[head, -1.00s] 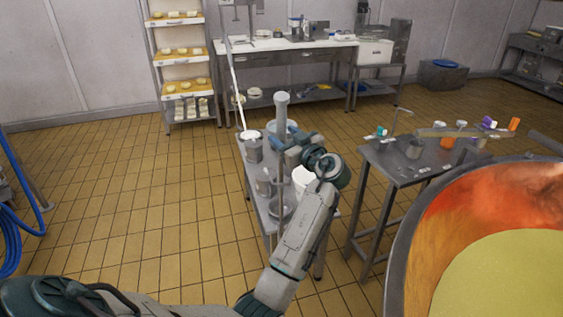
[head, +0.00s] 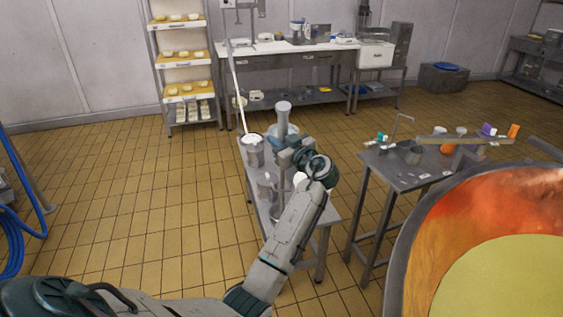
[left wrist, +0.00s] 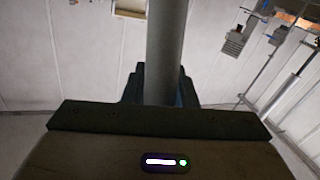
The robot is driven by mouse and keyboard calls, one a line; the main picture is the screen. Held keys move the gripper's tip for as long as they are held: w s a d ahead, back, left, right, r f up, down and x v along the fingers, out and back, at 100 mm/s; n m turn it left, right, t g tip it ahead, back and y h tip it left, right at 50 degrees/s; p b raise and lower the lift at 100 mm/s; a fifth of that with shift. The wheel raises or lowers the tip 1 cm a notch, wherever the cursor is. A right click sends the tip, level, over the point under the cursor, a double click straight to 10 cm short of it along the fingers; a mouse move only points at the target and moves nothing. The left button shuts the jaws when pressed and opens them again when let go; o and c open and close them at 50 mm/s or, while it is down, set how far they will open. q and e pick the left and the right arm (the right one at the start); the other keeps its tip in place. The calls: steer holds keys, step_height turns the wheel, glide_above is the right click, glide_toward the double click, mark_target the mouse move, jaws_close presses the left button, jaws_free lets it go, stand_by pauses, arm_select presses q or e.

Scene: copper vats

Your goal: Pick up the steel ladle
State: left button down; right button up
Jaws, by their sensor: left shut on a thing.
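The steel ladle (head: 283,122) stands upright as a grey shaft with a rounded top, over the narrow steel table. My left gripper (head: 287,156) is shut around its shaft. In the left wrist view the same grey shaft (left wrist: 166,45) runs upright between the fingers of my left gripper (left wrist: 160,88). The ladle's lower end is partly hidden by my arm in the head view, and I cannot tell whether it touches the table. My right gripper is not in view.
The narrow steel table (head: 318,222) also bears a steel pot (head: 253,152) and a white container (head: 299,179), partly hidden. A second table (head: 385,180) with cups stands to the right. A copper vat (head: 425,235) fills the lower right.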

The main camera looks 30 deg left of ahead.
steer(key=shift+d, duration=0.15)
arm_select(q)
steer(key=shift+r, duration=0.55)
arm_select(e)
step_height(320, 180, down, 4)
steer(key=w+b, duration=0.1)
steer(key=b, duration=0.4)
arm_select(q)
step_height(320, 180, up, 34)
steer(key=p, duration=0.2)
steer(key=shift+p, duration=0.3)
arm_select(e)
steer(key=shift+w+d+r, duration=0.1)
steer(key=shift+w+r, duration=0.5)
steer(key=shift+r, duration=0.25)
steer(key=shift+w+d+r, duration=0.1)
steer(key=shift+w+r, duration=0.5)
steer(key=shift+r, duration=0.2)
arm_select(q)
steer(key=shift+f, duration=0.1)
